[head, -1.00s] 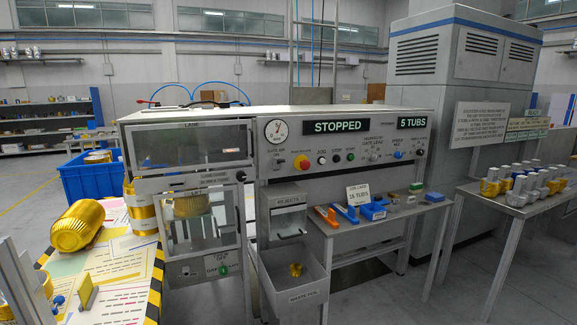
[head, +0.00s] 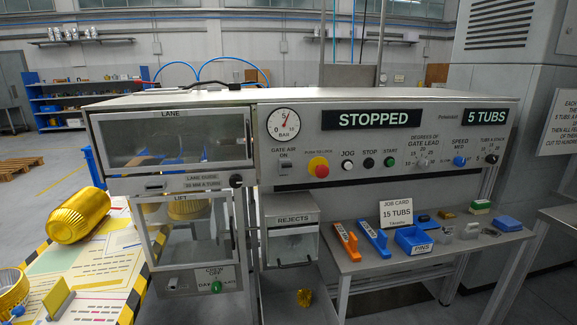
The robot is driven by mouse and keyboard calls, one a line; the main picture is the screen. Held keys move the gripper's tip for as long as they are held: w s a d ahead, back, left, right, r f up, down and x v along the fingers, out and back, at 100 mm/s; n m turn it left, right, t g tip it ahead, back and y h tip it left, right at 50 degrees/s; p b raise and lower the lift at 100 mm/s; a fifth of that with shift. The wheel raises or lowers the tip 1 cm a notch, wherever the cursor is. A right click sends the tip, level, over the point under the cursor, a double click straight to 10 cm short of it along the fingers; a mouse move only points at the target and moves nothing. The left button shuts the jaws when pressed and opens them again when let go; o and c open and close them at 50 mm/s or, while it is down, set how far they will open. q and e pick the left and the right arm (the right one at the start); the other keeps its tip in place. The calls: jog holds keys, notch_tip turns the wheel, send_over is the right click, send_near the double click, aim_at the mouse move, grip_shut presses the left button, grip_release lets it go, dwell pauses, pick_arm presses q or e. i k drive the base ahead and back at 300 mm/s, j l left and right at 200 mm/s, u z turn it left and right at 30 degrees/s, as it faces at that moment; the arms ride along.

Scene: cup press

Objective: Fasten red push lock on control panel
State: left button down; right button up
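The red push lock (head: 318,167) is a round red mushroom button on a yellow collar. It sits at the left of the control row on the grey control panel (head: 440,185), under a small label and right of the gate air switch (head: 284,166). Whether it is pushed in cannot be told from here. The display above (head: 380,119) reads STOPPED, and the one at the right (head: 486,117) reads 5 TUBS. Neither of my grippers is in view, and nothing covers the button.
Below the panel, a side table (head: 362,266) holds orange and blue tools, a blue pins bin (head: 412,240) and a job card (head: 396,216) reading 15 TUBS. The rejects box (head: 291,242) juts out below the button. A gold tub (head: 80,216) lies at left.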

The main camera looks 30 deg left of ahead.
aim_at(322, 171)
jog(key=i+j+z, duration=0.25)
jog(key=i, duration=0.3)
jog(key=i+j+z, duration=0.2)
jog(key=i+j, duration=0.25)
jog(key=i, duration=0.1)
